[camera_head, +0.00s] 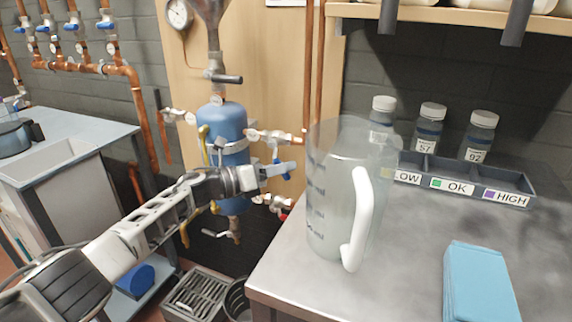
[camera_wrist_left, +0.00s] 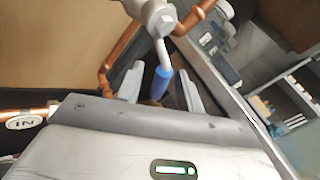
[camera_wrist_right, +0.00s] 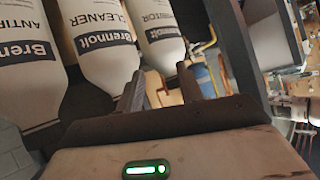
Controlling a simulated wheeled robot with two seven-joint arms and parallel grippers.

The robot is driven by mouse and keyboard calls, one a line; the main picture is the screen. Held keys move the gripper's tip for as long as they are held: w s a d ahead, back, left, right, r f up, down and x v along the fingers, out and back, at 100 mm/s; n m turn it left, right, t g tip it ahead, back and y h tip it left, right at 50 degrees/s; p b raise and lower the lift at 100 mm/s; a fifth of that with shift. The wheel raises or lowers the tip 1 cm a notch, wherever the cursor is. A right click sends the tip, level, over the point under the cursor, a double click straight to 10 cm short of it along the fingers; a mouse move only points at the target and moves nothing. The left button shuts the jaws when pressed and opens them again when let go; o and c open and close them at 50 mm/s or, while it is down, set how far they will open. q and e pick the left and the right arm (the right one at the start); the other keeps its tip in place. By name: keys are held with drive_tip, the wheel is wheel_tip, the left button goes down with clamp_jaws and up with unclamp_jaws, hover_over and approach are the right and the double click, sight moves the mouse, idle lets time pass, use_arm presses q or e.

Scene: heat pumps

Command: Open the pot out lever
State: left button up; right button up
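The blue pot (camera_head: 225,130) stands against the wooden panel, with several valves around it. A valve (camera_head: 262,136) on its upper right has a lever hanging down with a blue handle. In the left wrist view the blue handle (camera_wrist_left: 161,82) lies between the two fingers of my left gripper (camera_wrist_left: 160,88), with visible gaps. The left gripper (camera_head: 280,171) is open beside the pot's right side. A lower right valve (camera_head: 268,200) shows a small red part. No label names the pot out lever. My right gripper (camera_wrist_right: 162,88) is open, with nothing visible between its fingers.
A clear jug (camera_head: 335,205) stands on the grey worktop (camera_head: 405,255), close to the left gripper. Behind it are small bottles (camera_head: 482,135) and a labelled tray (camera_head: 455,187); a blue cloth (camera_head: 480,283) lies in front. White bottles (camera_wrist_right: 105,45) are close to the right gripper.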

use_arm(q)
drive_tip(key=shift+w+d, duration=0.1)
drive_tip(key=shift+d, duration=0.1)
clamp_jaws()
